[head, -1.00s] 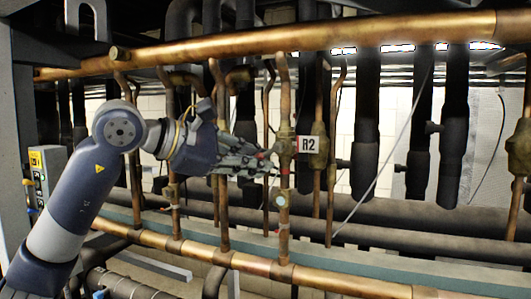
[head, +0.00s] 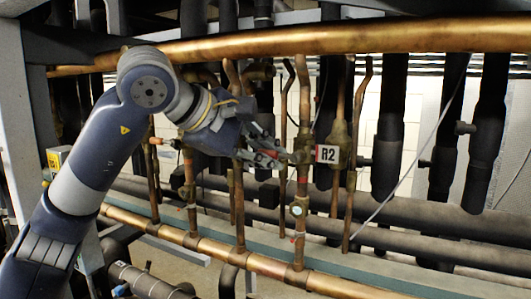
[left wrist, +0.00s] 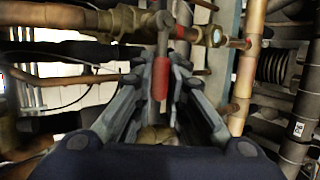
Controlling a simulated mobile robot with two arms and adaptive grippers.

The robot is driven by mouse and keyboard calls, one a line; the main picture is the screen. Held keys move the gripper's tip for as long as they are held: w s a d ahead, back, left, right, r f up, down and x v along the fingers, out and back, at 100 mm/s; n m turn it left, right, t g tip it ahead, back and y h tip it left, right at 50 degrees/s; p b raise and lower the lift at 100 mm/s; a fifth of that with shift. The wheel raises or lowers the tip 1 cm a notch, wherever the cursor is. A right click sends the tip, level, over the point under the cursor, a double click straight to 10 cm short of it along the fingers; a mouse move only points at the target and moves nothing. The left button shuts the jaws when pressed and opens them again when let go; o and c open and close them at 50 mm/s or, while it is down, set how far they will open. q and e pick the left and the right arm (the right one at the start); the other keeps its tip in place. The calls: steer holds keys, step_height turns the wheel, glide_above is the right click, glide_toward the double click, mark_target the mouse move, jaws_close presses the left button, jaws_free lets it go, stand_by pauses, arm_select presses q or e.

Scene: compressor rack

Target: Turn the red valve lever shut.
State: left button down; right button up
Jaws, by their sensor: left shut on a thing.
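The red valve lever (left wrist: 160,78) shows in the left wrist view between the fingers of my left gripper (left wrist: 163,85). Its grey stem runs up to a brass valve body (left wrist: 125,20). In the head view my left gripper (head: 278,158) reaches from the left to the valve (head: 301,157) on a vertical copper pipe, just left of the R2 label (head: 326,154). The gripper is shut on the lever, which its fingers mostly hide in the head view. My right gripper is in neither view.
Vertical copper pipes (head: 240,205) stand close around the gripper. A thick copper pipe (head: 330,43) crosses above and another (head: 215,248) below. Black insulated pipes (head: 390,120) stand behind and to the right.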

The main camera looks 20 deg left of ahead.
arm_select(q)
steer(key=shift+r, duration=0.1)
steer(key=c, duration=1.6)
jaws_free()
steer(key=v, duration=1.2)
steer(key=shift+s, duration=0.1)
